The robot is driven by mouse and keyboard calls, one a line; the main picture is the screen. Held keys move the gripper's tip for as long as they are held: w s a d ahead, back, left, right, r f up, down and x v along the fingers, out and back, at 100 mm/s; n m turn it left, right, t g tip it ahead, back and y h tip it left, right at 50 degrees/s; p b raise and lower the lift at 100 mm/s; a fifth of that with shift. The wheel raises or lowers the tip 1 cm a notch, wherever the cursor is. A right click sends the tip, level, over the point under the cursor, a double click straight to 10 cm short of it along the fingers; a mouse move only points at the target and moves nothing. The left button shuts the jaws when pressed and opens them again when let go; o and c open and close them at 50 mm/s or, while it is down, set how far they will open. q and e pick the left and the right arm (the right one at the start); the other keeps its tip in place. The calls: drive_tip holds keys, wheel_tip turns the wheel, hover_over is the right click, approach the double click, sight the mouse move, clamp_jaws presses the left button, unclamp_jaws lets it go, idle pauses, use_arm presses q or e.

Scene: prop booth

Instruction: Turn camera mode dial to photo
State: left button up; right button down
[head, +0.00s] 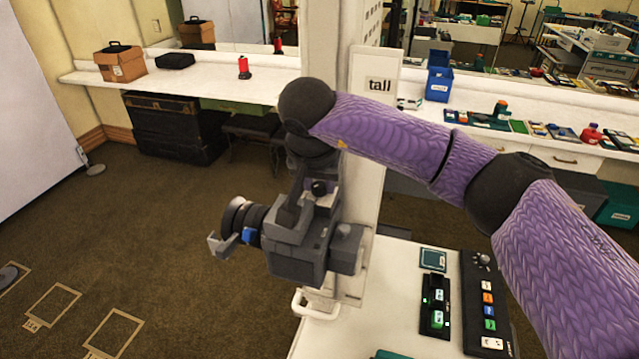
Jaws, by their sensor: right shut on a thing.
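My left gripper is out of view.
A white table (392,262) at lower right carries a black panel with coloured buttons (487,306) and a smaller black panel with green lights (436,304). The floor at left is open, with marked outlines.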

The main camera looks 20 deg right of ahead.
drive_tip(key=shift+w+r+m+g+h, duration=0.1)
drive_tip(key=shift+m+g+h, duration=0.4)
drive_tip(key=shift+m, duration=1.4)
drive_tip(key=c, duration=0.7)
unclamp_jaws()
drive_tip(key=shift+o, duration=0.2)
drive_tip(key=b+v, duration=0.1)
drive_tip(key=v, duration=0.9)
drive_tip(key=shift+a, duration=0.2)
